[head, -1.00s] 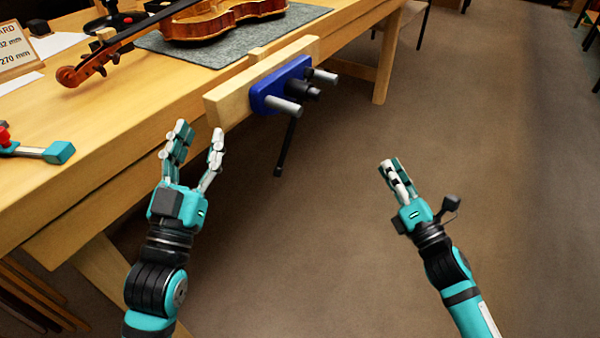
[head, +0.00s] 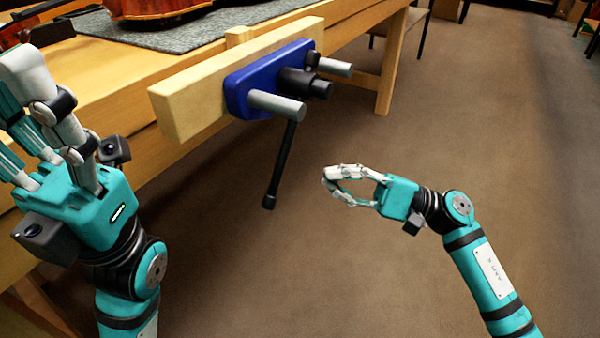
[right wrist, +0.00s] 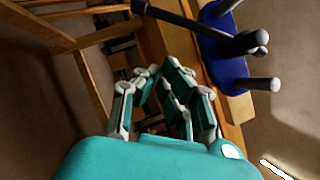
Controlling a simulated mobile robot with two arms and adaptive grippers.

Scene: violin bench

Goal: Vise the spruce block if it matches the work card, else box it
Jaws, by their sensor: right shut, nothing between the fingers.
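The vise (head: 240,92) is on the bench's front edge, with a blue plate, steel rods, a black screw and a pale wooden jaw (head: 185,105). A small piece of pale wood (head: 239,36) shows just behind that jaw; I cannot tell whether it is the spruce block. The work card is out of view now. My right gripper (head: 327,180) is shut and empty, in the air over the floor, right of and below the vise. The right wrist view shows its fingertips (right wrist: 160,72) together. My left gripper (head: 12,90) is large at the left edge, fingers apart, tips partly cut off.
The wooden bench (head: 130,70) fills the upper left. A grey mat (head: 200,30) on it carries a violin (head: 150,8), partly cut off. The vise's black handle (head: 283,165) hangs down. Chairs stand at the back. The carpet floor (head: 480,130) at the right is clear.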

